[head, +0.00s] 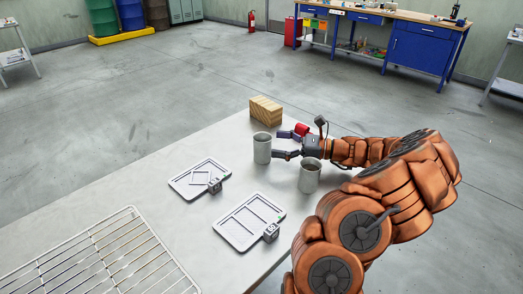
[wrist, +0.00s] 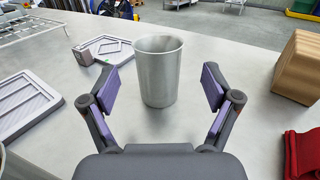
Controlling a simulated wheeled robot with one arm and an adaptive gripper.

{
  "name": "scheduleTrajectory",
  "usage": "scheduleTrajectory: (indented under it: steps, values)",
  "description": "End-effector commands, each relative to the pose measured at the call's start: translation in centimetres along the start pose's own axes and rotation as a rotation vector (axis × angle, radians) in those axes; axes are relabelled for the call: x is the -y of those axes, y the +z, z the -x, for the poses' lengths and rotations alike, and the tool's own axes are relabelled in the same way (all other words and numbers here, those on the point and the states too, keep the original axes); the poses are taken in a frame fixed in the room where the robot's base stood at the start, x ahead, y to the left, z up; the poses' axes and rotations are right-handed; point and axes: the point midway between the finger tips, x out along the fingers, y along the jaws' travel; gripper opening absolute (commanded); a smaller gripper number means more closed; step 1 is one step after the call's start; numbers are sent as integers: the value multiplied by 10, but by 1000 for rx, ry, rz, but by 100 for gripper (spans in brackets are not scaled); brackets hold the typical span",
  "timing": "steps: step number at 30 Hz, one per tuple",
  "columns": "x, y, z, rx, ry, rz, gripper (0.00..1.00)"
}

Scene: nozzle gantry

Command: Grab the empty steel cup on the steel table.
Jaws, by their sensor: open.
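A grey steel cup (head: 262,150) stands upright on the steel table (head: 190,235). It also shows in the wrist view (wrist: 158,78), centred ahead of the fingers; no contents show inside its rim, though its bottom is hidden. A second steel cup (head: 309,178) stands closer to my arm, with something dark inside. My gripper (head: 281,145) is open and empty, low over the table. Its fingers point at the first cup, one on either side of its near face in the wrist view; I see no contact.
A wooden block (head: 266,110) stands behind the cups, and a red object (head: 302,129) lies beside my gripper. Two grey trays (head: 200,178) (head: 249,221), each with a small block, and a wire rack (head: 105,255) lie on the table's left part.

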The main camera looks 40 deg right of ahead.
Motion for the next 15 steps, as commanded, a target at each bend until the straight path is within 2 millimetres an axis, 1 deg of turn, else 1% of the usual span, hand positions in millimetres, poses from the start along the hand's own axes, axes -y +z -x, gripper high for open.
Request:
scheduleTrajectory:
  steps: [5,10,12,15]
  values:
    - [-2,-3,-18,-1,3,-2,88]
    - [-3,-5,-43,2,7,-2,88]
    - [-3,-6,-49,0,6,-1,88]
    - [-3,-7,-52,-1,4,0,88]
